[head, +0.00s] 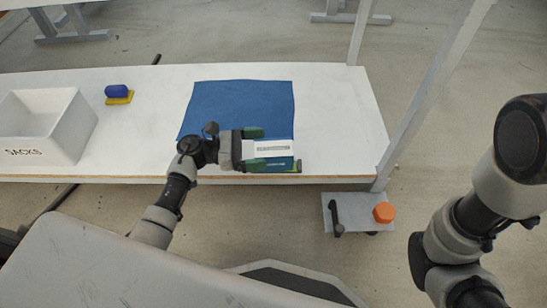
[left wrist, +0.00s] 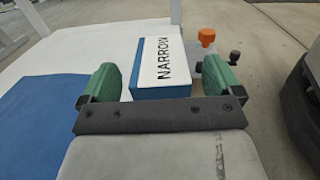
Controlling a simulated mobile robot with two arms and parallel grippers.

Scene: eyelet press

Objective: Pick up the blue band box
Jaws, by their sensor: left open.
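The blue band box (head: 279,161) lies near the front edge of the white table, by the lower right corner of the blue cloth. It has a white label on top; in the left wrist view the box (left wrist: 162,65) shows a blue side and the word "NARROW". My left gripper (head: 270,148) is open with green fingers. In the left wrist view its fingers (left wrist: 160,78) stand on either side of the box's near part, with a gap on each side. In the head view the gripper partly hides the box. My right arm shows at the right, its gripper out of view.
The blue cloth (head: 238,100) lies flat on the white table (head: 335,110). A white bin marked "SACKS" (head: 28,153) and a purple-and-yellow item (head: 118,94) are at the left. An orange knob (head: 384,212) sits on a low grey plate (head: 355,204) beyond the front edge, near a post.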

